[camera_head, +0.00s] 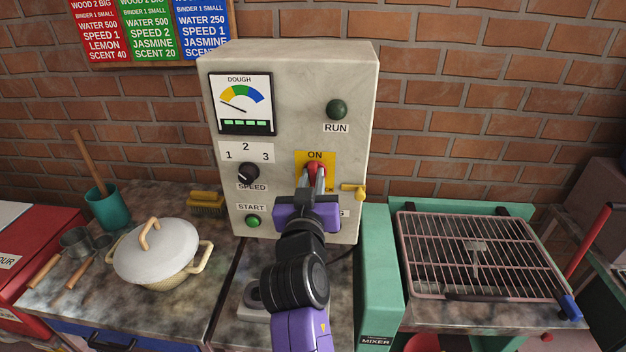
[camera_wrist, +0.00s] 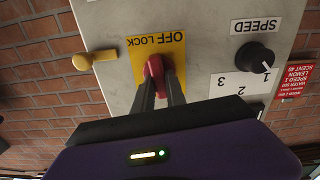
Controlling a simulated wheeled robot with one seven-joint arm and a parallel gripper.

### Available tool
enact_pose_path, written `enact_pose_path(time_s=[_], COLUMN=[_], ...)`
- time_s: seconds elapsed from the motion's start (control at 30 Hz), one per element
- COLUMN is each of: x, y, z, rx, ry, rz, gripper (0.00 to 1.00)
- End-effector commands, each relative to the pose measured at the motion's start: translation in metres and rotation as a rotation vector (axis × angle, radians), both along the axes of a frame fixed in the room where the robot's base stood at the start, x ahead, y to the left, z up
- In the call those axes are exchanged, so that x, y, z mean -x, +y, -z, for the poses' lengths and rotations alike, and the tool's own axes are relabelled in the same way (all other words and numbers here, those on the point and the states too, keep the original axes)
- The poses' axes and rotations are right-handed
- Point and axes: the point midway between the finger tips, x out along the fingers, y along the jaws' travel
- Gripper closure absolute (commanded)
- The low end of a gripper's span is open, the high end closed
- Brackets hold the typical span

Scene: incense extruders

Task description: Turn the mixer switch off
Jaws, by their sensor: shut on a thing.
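The mixer switch (camera_head: 315,168) is a red knob on a yellow plate on the front of the grey control box (camera_head: 290,60). The plate reads ON at its top. In the wrist view the red switch (camera_wrist: 153,68) shows beside the words OFF LOCK, upside down in that picture. My gripper (camera_head: 314,182) has its two dark fingers on either side of the red knob, shut on it; the fingers (camera_wrist: 162,88) also show in the wrist view. The fingers hide part of the knob and plate, so I cannot tell its exact setting. The RUN lamp (camera_head: 337,109) is dark green.
A small yellow lever (camera_head: 355,192) sticks out right of the switch. The black SPEED knob (camera_head: 248,173) and green START button (camera_head: 253,221) are to the left. A lidded pot (camera_head: 155,252) stands at left, a wire rack (camera_head: 475,255) at right.

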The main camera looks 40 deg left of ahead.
Motion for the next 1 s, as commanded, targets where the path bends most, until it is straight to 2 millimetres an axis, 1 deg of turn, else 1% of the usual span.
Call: enact_pose_path(time_s=[1.0], x=[0.0027], y=[0.0043], z=[0.0020], rx=[0.802], ry=[-0.492], rz=[-0.001], gripper=[1.00])
